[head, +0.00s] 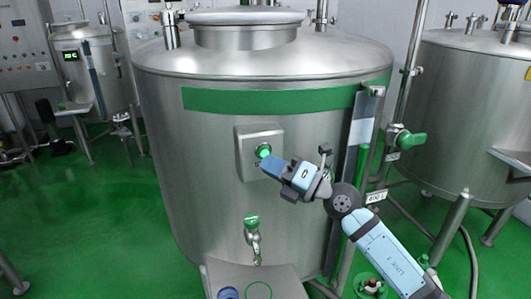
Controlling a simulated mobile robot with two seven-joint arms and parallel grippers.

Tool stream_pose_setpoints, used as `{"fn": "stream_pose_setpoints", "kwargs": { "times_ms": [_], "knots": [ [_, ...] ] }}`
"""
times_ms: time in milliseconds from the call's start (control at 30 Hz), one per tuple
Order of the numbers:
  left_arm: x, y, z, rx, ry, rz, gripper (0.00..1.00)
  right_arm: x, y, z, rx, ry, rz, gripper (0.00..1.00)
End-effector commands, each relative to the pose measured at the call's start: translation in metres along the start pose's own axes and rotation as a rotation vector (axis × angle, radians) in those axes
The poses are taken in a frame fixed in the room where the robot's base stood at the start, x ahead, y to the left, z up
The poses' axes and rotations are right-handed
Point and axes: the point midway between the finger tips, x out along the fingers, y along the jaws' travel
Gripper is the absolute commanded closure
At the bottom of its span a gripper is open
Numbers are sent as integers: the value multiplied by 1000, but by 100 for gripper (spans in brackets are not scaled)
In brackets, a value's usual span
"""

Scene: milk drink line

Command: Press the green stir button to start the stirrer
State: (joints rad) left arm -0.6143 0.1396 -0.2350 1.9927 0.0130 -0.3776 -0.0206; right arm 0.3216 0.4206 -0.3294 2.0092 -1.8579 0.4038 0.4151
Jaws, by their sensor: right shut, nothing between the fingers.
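The green stir button (264,151) glows in a dark ring on a grey box (245,138) on the front of the large steel tank (190,135). My right gripper (266,162) is shut and empty, its fingertips at the lower edge of the button. I cannot tell whether they touch the button or stay just short of it. The right arm comes in from the lower right. My left gripper is not in view.
A green-handled tap (252,222) sits below the box, above a steel shelf (225,272) with a blue round item on it. A green-handled valve (411,139) and pipes stand to the right. Other tanks (470,110) stand on both sides.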

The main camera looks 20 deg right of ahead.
Motion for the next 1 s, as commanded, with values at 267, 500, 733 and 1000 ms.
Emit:
{"fn": "stream_pose_setpoints", "kwargs": {
  "times_ms": [267, 500, 733, 1000],
  "knots": [
    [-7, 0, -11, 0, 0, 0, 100, -12, 11, -8, 1, 2, -2, 100],
    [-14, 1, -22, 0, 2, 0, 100, -29, 23, -21, 1, 2, -1, 100],
    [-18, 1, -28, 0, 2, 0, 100, -41, 30, -30, 1, 1, 0, 100],
    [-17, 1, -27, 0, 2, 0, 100, -42, 30, -31, 0, 1, 0, 100]
  ]
}}
